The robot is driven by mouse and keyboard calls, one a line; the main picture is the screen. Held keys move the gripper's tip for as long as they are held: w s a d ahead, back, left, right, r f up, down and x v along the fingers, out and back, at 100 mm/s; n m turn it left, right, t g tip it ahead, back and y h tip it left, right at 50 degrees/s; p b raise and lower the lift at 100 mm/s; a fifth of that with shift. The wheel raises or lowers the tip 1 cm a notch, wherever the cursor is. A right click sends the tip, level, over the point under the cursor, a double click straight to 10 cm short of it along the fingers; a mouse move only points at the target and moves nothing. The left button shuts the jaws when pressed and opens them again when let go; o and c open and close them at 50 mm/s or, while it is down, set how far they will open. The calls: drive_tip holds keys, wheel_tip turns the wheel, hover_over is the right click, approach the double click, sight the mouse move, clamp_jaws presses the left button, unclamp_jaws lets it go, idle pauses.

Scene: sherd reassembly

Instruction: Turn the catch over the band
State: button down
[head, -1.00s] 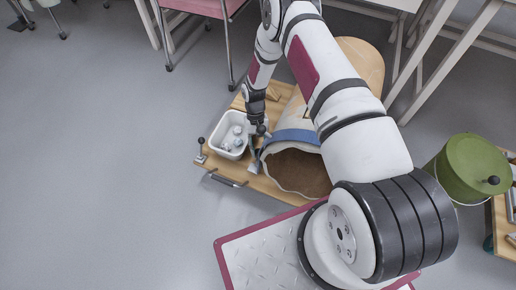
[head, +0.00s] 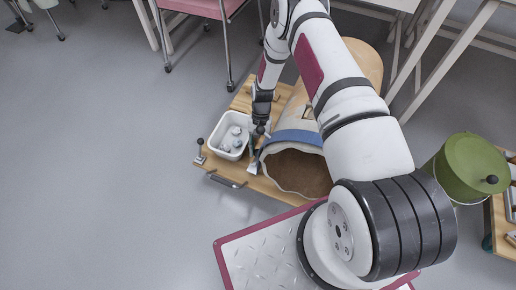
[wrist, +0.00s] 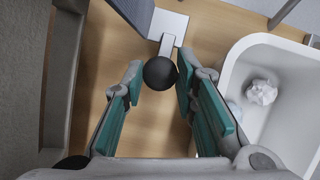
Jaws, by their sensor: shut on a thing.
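The catch is a pale metal lever (wrist: 168,25) with a black ball knob (wrist: 160,73), beside the jar's left side. My gripper (wrist: 158,78) is shut on the knob, with a teal-padded finger on each side of it. In the head view my gripper (head: 261,122) is between the white tub and the jar, partly hiding the catch. A pale metal plate (head: 252,168) shows below it. The blue band (head: 298,137) runs around the big cream jar (head: 298,115), which lies on its side with its open mouth facing forward. Whether the catch touches the band is hidden.
The jar lies on a wooden board (head: 213,160) with a dark front handle (head: 226,181). A white tub (head: 222,143) with whitish lumps stands close left of my gripper. Another black-knobbed lever (head: 200,151) stands at the board's left edge. A green lidded bucket (head: 470,165) is right.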

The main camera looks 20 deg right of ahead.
drive_tip(key=c, duration=1.3)
unclamp_jaws()
drive_tip(key=v, duration=1.2)
